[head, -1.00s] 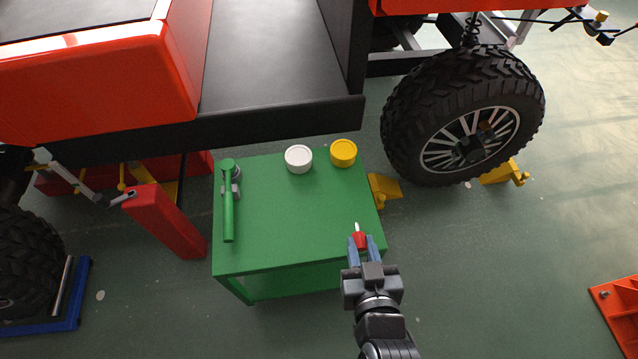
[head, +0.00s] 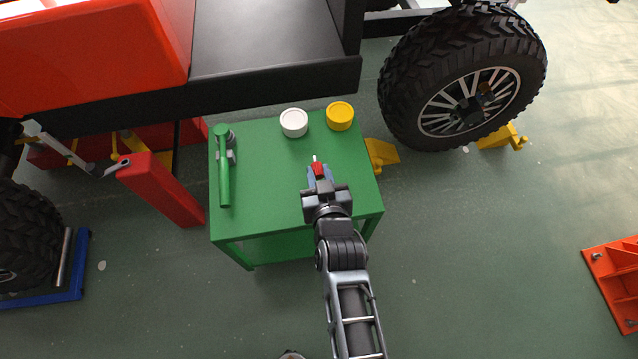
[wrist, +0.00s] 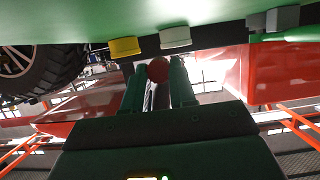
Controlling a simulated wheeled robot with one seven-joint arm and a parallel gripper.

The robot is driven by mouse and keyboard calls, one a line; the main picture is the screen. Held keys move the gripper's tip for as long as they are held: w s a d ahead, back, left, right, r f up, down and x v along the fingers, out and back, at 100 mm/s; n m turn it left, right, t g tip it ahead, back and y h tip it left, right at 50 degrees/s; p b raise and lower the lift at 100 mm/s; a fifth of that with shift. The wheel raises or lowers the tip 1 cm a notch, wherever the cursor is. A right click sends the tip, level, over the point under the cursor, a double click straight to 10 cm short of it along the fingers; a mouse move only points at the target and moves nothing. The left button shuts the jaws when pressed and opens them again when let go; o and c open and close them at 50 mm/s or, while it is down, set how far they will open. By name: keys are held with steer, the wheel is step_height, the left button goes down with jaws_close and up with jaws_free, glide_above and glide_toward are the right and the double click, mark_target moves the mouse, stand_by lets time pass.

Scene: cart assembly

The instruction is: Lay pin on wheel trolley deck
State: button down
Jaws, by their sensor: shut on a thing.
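The pin (head: 318,168) has a red part and a thin pale tip. My gripper (head: 319,174) is shut on it, over the right-centre of the green cart top (head: 265,190). The tip points toward the far side of the cart. In the wrist view the pin's round red end (wrist: 157,70) shows between the green-tinted fingers. I cannot tell how high the pin is above the green surface. A blue platform (head: 75,275) with a wheel on it stands at the lower left; I cannot tell whether it is the wheel trolley.
A white round container (head: 294,123) and a yellow one (head: 340,117) stand at the cart's back edge. A green-handled tool (head: 224,170) lies along its left side. A red post (head: 160,188) stands left of the cart, a big tyre (head: 462,80) behind right.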

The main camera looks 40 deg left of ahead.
steer(key=shift+f+b, duration=1.2)
steer(key=shift+f, duration=0.75)
steer(key=shift+f, duration=0.1)
steer(key=c, duration=0.9)
jaws_free()
steer(key=p+v, duration=0.3)
steer(key=v, duration=0.9)
